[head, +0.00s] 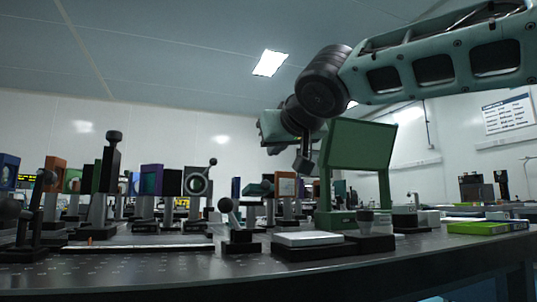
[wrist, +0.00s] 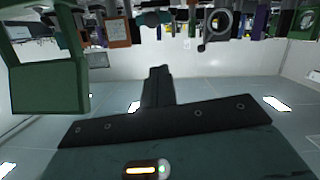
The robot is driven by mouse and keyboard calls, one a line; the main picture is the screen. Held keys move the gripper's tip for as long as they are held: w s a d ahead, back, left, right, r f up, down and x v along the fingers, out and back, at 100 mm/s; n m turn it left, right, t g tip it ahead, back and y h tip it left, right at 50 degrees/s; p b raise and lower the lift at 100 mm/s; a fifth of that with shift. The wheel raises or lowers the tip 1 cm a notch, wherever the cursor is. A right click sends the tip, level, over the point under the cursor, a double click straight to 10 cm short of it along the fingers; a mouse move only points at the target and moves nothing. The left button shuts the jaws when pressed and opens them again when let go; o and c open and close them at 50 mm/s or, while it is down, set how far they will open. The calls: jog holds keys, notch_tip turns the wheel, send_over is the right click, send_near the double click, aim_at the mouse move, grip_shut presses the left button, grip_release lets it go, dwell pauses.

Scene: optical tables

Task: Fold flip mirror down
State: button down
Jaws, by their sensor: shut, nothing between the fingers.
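The flip mirror looks to be the green hinged unit at the table's front right. Its flat green panel (head: 358,145) stands raised and slightly tilted above a green post and base (head: 335,218). My gripper (head: 303,163) is shut and empty, just left of the panel in the head view. Its dark closed fingers (wrist: 158,75) show mid-frame in the wrist view, apart from the panel there. Depth between fingers and panel is unclear in the head view.
A ball-topped lever (head: 228,208) on a black block and a pale flat plate (head: 308,239) stand near the front edge. Several optical mounts, including a round ring mount (head: 197,182), crowd the left. A green box (head: 487,228) lies at right. Air above the panel is partly under my arm.

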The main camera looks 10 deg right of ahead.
jog(key=v, duration=0.3)
jog(key=shift+s, duration=0.4)
dwell(0.3)
